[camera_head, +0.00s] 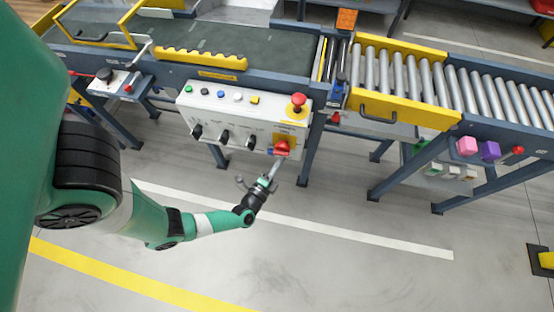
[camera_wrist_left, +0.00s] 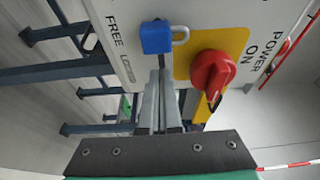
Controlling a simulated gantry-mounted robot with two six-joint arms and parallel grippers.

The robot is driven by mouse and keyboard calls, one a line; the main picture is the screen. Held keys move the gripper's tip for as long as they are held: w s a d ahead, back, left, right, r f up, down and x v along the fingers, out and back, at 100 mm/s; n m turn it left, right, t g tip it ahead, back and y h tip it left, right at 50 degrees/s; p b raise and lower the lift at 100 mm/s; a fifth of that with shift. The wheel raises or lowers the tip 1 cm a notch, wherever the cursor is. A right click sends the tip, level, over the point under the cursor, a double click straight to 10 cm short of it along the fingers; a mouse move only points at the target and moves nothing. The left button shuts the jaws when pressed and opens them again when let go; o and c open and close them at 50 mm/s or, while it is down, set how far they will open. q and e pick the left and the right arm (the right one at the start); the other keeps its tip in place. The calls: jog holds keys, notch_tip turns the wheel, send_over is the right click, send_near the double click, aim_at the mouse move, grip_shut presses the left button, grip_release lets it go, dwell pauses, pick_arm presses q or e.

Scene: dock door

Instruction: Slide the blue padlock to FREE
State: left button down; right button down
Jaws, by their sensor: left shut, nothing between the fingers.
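The blue padlock (camera_wrist_left: 156,38) sits on the white panel face in the left wrist view, its grey shackle reaching toward the yellow plate (camera_wrist_left: 236,40) of the red rotary switch (camera_wrist_left: 212,72). The word FREE (camera_wrist_left: 113,31) is printed on the panel to the left of the padlock. My left gripper (camera_wrist_left: 158,74) is shut and empty, its fingertips just below the padlock; I cannot tell if they touch it. In the head view my left gripper (camera_head: 277,164) is just below the red switch (camera_head: 281,148). The padlock is hard to make out there.
The control panel (camera_head: 222,113) carries several buttons, black knobs and a red mushroom button (camera_head: 298,101). A roller conveyor (camera_head: 390,75) with a yellow guard stands to the right. Blue frame legs flank the panel. The floor in front is open.

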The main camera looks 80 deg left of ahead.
pick_arm(q)
jog(key=w+d+p+v, duration=0.1)
jog(key=p+v, duration=0.2)
jog(key=v, duration=0.6)
jog(key=shift+s+d, duration=0.15)
jog(key=shift+d, duration=0.05)
jog(key=shift+r, duration=0.1)
